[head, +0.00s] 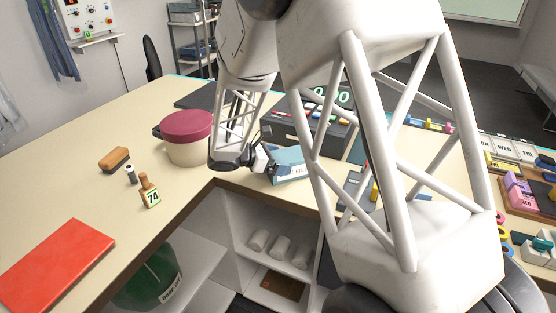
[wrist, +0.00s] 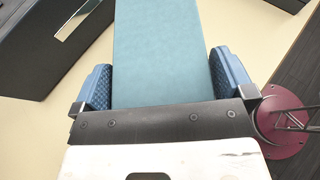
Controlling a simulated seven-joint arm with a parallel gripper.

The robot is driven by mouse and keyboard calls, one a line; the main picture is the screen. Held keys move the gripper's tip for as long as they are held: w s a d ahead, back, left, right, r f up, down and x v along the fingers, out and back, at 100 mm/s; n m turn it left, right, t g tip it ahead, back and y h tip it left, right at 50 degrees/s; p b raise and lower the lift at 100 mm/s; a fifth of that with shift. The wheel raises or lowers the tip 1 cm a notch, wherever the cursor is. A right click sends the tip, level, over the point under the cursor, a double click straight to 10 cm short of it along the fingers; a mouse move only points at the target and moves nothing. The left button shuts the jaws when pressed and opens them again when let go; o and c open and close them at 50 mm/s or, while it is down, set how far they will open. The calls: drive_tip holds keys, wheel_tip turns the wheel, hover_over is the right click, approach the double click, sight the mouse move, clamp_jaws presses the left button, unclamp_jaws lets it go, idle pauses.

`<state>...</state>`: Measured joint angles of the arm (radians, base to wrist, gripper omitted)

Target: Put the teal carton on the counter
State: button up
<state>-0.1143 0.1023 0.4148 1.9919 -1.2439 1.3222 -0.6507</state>
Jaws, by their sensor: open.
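The teal carton (head: 291,165) is at the counter's inner edge, in front of a dark cash register. My gripper (head: 264,160) is at its left end in the head view. In the wrist view the carton (wrist: 160,45) lies between the two blue finger pads of my gripper (wrist: 163,82), one on each side and very close to its sides. The jaws are open; I cannot tell whether a pad touches. The carton seems to rest on the cream counter (head: 120,122). Its near end is hidden behind the gripper body in the wrist view.
A tub with a maroon lid (head: 188,135) stands close left of my gripper. A numbered stamp (head: 149,190), an orange-brown brush (head: 114,160) and a red folder (head: 57,265) lie farther left. The register (head: 290,132) is behind the carton. Open shelves (head: 235,215) lie below the edge.

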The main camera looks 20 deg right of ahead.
drive_tip(key=shift+r, duration=0.2)
drive_tip(key=v, duration=1.2)
idle(0.6)
drive_tip(key=s+r+m+t+y, duration=0.1)
drive_tip(key=s+r+m+y, duration=0.2)
drive_tip(key=s+m, duration=0.3)
drive_tip(key=s+d+r+m+y, duration=0.1)
drive_tip(key=s+r+m+y, duration=0.2)
drive_tip(key=s, duration=1.4)
drive_tip(key=s+d+r+m+t+y, duration=0.1)
drive_tip(key=s+r+m+y, duration=0.3)
drive_tip(key=s+m+y, duration=0.3)
drive_tip(key=s+m, duration=0.2)
drive_tip(key=s, duration=0.3)
drive_tip(key=shift+s+d+t, duration=0.15)
drive_tip(key=shift+d+t, duration=0.1)
drive_tip(key=shift+t, duration=0.05)
